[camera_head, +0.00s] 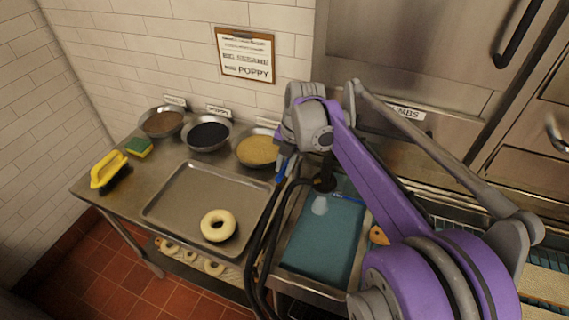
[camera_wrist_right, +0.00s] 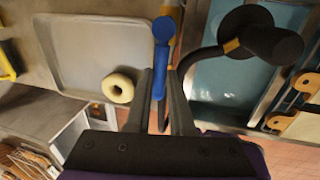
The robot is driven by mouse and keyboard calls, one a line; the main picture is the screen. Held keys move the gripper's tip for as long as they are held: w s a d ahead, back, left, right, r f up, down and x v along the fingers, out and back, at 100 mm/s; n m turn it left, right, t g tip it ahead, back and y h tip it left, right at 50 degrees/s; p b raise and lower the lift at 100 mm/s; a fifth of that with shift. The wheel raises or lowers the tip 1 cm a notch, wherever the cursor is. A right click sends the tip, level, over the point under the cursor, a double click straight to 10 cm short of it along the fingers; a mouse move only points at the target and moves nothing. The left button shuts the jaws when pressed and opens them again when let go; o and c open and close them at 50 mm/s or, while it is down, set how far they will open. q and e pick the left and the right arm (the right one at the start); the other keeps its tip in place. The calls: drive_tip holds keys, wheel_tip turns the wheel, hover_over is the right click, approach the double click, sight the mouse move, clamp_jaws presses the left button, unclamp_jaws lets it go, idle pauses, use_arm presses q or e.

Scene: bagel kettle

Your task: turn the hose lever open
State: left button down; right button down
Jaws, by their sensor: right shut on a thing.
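The blue hose lever (camera_wrist_right: 162,52) points upward in the right wrist view, with a round end at its top. Its lower part lies between the two fingers of my right gripper (camera_wrist_right: 160,88), which is shut on it. In the head view a bit of the blue lever (camera_head: 281,166) shows beside my right gripper (camera_head: 287,172), whose fingers are mostly hidden by my wrist. A black hose (camera_wrist_right: 205,58) with a brass-coloured collar and a thick black head (camera_wrist_right: 272,45) curves away to the right. My left gripper is not in view.
A basin of teal water (camera_head: 325,245) lies right of the lever. A metal tray (camera_head: 180,195) with one bagel (camera_head: 218,225) lies left.

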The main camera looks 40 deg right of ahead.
drive_tip(key=shift+s, duration=0.1)
idle(0.5)
drive_tip(key=c, duration=0.8)
unclamp_jaws()
drive_tip(key=shift+d, duration=0.1)
drive_tip(key=r, duration=0.3)
drive_tip(key=s+r, duration=0.1)
drive_tip(key=r, duration=0.3)
drive_tip(key=d+r, duration=0.1)
drive_tip(key=r, duration=0.2)
drive_tip(key=shift+s+r+p, duration=0.3)
drive_tip(key=shift+s+p, duration=0.05)
